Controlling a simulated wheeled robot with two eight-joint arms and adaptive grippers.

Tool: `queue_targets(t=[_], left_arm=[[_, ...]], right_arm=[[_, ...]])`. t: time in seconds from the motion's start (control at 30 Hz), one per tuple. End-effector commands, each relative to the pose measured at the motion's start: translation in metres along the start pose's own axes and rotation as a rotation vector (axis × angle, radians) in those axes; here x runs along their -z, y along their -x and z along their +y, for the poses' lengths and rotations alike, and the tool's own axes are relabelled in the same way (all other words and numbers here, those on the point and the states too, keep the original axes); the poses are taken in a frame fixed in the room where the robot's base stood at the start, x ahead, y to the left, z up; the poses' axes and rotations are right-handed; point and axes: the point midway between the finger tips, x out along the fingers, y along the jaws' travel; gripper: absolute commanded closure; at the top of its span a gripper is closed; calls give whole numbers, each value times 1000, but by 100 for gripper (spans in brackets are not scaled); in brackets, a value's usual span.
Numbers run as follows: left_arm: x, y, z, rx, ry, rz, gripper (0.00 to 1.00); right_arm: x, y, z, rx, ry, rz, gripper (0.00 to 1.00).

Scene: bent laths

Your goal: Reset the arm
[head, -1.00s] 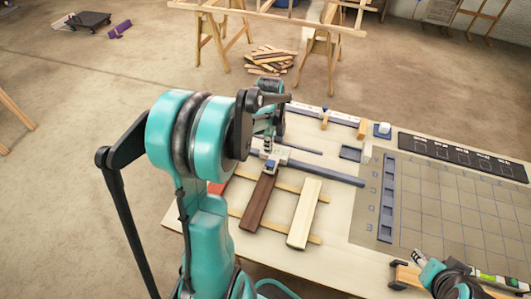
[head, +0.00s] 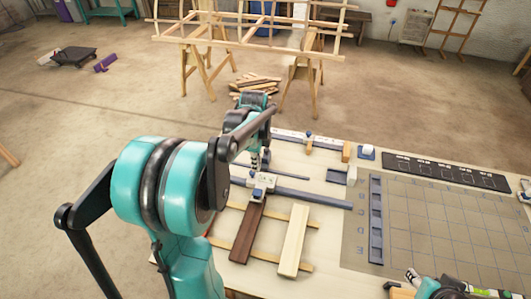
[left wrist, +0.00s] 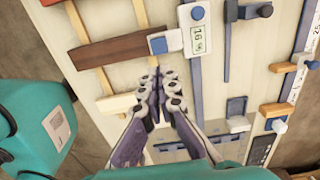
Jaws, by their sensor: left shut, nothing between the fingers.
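My left gripper (head: 259,163) is shut and empty, just above the work table next to a white fixture block (head: 262,181) with a blue knob.
A grey gridded mat (head: 425,225) covers the table's right side, with a black panel (head: 445,170) behind it. A blue-grey bar (head: 315,198) extends right from the block. Sawhorses (head: 300,85) bearing a wooden frame stand on the floor beyond the table.

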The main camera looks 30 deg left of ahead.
Motion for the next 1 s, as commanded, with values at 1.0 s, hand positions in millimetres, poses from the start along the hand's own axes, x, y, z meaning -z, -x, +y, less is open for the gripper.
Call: queue_targets(t=[1.0], left_arm=[[130,-41,152,390,1102,442,100]], right_arm=[[-54,-76,0,0,0,0,60]])
